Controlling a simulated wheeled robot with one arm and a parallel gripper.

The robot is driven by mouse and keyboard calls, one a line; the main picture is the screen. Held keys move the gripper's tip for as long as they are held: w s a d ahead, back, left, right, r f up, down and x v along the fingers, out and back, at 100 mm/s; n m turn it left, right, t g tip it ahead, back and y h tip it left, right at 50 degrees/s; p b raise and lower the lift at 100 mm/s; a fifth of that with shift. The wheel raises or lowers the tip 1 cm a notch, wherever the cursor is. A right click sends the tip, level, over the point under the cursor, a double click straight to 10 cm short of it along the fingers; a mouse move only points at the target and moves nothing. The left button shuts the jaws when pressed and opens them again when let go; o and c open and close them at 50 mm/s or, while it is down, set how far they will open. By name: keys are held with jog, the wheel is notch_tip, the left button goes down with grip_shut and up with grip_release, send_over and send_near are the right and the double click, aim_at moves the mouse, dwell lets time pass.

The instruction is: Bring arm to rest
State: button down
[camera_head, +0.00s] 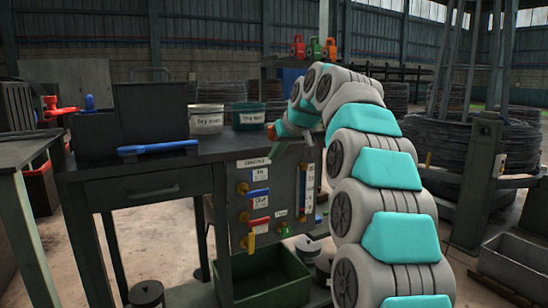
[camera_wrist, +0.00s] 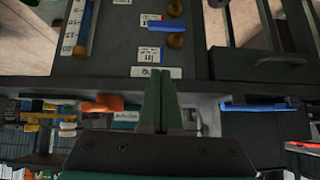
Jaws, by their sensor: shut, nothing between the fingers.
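My arm (camera_head: 385,200) rises from the lower right in the head view and curves left over the bench. The fingers overlap the label strip at the edge of the panel (camera_wrist: 205,40) in that view; I cannot tell the gap.
The dark bench (camera_head: 140,168) carries a blue-handled tool (camera_head: 158,147), a white pot (camera_head: 206,119) and a green pot (camera_head: 248,116). An orange item (camera_wrist: 103,103) lies near the fingers. A green bin (camera_head: 262,280) stands below the panel; wire coils (camera_head: 470,135) stand right.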

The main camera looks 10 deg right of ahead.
jog(key=s+f+m+g+h, duration=0.1)
jog(key=s+f+g, duration=0.2)
jog(key=s+f, duration=0.7)
jog(key=s+d+f+m+g+h, duration=0.1)
jog(key=s+f+g, duration=0.2)
jog(key=s+f, duration=0.8)
jog(key=s+f+m+g+h, duration=0.1)
jog(key=s+f+g, duration=0.3)
jog(key=s, duration=2.9)
notch_tip(320, 180, down, 7)
jog(key=shift+d, duration=0.3)
jog(key=c, duration=1.6)
grip_release()
